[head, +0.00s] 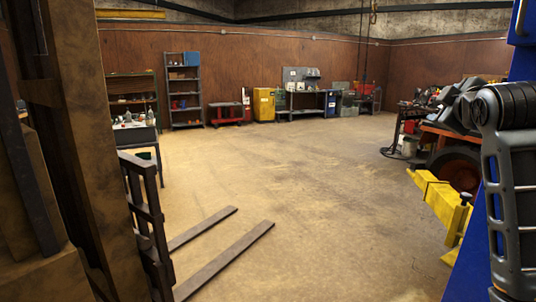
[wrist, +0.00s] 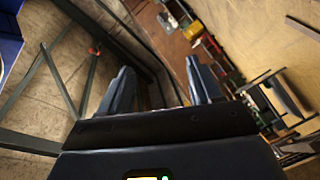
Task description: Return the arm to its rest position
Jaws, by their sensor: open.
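My gripper (wrist: 163,82) shows in the wrist view with its two dark fingers apart and nothing between them. The wrist view is strongly tilted, with the room rotated behind the fingers. In the head view, a dark grey link of my arm stands folded upright at the right edge. My gripper is out of sight in the head view.
A mast with a fork carriage (head: 148,215) and two low forks (head: 225,260) stands at the left. A yellow beam (head: 440,200) and a red machine with a wheel (head: 456,168) are at the right. The middle floor (head: 310,180) is clear. Shelves (head: 184,90) line the back wall.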

